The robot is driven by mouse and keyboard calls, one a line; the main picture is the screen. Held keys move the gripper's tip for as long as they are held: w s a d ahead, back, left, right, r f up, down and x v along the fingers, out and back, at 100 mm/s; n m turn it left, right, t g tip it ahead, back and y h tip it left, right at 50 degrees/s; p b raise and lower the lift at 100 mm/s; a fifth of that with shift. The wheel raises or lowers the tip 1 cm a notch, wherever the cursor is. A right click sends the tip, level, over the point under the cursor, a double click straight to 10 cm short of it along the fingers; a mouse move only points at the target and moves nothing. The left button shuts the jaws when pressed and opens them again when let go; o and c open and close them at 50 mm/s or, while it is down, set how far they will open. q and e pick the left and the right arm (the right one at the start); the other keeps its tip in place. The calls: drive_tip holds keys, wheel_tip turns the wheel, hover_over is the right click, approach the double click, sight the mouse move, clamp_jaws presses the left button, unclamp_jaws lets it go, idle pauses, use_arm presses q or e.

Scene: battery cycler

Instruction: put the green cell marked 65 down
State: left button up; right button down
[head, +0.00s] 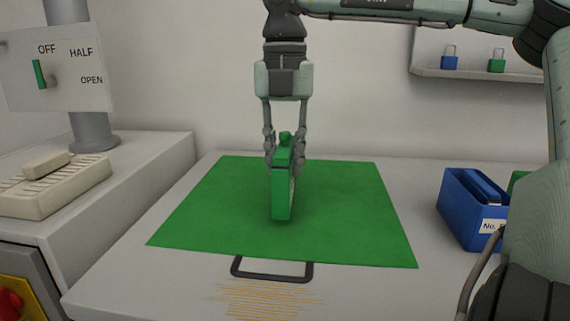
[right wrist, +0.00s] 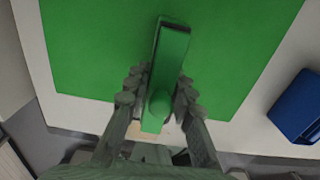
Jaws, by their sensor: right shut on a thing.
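The green cell (head: 282,196) is a tall, narrow green block with a rounded knob on top. It is upright over the green mat (head: 350,215), and its lower end looks at or very near the mat; I cannot tell if it touches. No number shows on the side facing me. My right gripper (head: 285,150) points straight down and is shut on the cell's upper part. In the right wrist view the cell (right wrist: 170,60) lies between the two fingers (right wrist: 158,100). My left gripper is not in view.
A blue container (head: 462,213) with a "No." label stands at the right, a green thing behind it. A black handle (head: 272,275) lies in front of the mat. A lever panel (head: 55,75) and a beige block rack (head: 50,195) are at the left. The mat around the cell is clear.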

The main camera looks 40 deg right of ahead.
drive_tip(key=shift+f, duration=0.6)
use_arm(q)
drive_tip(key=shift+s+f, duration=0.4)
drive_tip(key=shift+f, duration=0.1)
use_arm(e)
drive_tip(key=shift+f, duration=0.15)
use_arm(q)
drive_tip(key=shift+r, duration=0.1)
use_arm(e)
drive_tip(key=shift+f, duration=0.1)
drive_tip(key=c, duration=1.4)
unclamp_jaws()
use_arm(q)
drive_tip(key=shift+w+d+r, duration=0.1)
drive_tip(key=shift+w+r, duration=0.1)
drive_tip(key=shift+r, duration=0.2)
use_arm(e)
drive_tip(key=shift+o, duration=0.5)
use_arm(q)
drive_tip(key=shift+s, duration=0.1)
